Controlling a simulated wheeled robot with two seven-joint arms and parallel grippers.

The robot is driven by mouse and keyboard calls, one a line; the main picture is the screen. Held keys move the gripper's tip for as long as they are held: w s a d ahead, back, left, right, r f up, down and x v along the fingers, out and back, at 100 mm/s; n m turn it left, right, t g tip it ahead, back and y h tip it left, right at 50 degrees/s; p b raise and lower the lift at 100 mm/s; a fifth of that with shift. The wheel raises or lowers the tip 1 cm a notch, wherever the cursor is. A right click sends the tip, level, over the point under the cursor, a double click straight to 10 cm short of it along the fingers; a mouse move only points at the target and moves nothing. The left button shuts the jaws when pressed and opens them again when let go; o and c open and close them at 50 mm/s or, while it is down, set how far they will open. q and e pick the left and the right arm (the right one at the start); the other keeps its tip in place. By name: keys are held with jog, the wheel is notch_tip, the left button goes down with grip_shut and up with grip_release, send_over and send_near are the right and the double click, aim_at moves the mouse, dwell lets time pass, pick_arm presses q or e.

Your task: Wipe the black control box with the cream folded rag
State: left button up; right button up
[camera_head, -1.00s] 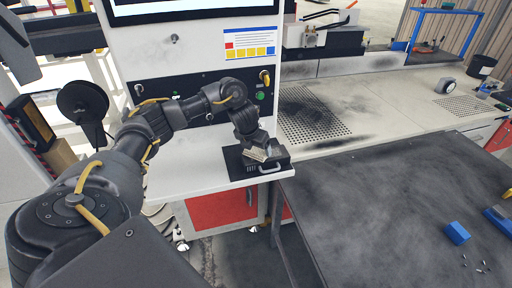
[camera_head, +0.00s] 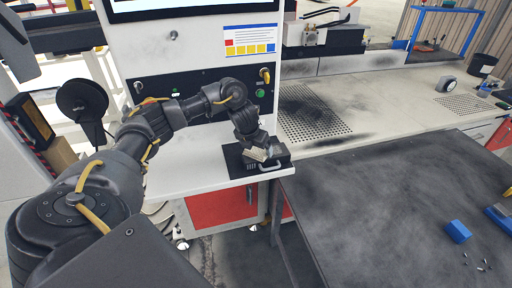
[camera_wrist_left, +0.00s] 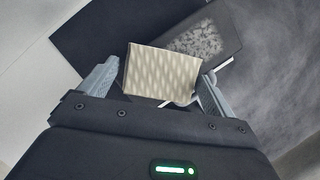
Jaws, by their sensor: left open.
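The cream folded rag (camera_wrist_left: 162,72) lies between the two spread fingers of my left gripper (camera_wrist_left: 161,70) in the left wrist view. A gap shows between the rag and the left finger; the right finger is close to its edge, and I cannot tell whether it touches. The black control box (camera_wrist_left: 214,35) with a pale speckled patch on top is just beyond the rag. In the head view my left gripper (camera_head: 257,149) points down at the rag (camera_head: 254,154), beside the box (camera_head: 278,153). My right gripper is not in view.
A dark mat (camera_head: 234,163) lies under the box on the white ledge (camera_head: 190,175). A pale handle (camera_head: 269,169) is at the front. The dark table (camera_head: 390,200) to the right holds a blue block (camera_head: 458,232) and is mostly clear. A control panel stands behind.

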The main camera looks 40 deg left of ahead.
pick_arm(q)
jog(key=shift+r+p, duration=0.35)
jog(key=shift+r, duration=0.05)
jog(key=c, duration=0.7)
jog(key=shift+o, duration=0.2)
jog(key=shift+w+d+f+b, duration=0.1)
jog(key=shift+w+d+b, duration=0.1)
jog(key=shift+w+d, duration=0.6)
jog(key=shift+w+d+f+b, duration=0.15)
jog(key=shift+w+d, duration=0.4)
jog(key=shift+w, duration=0.4)
jog(key=shift+r, duration=0.1)
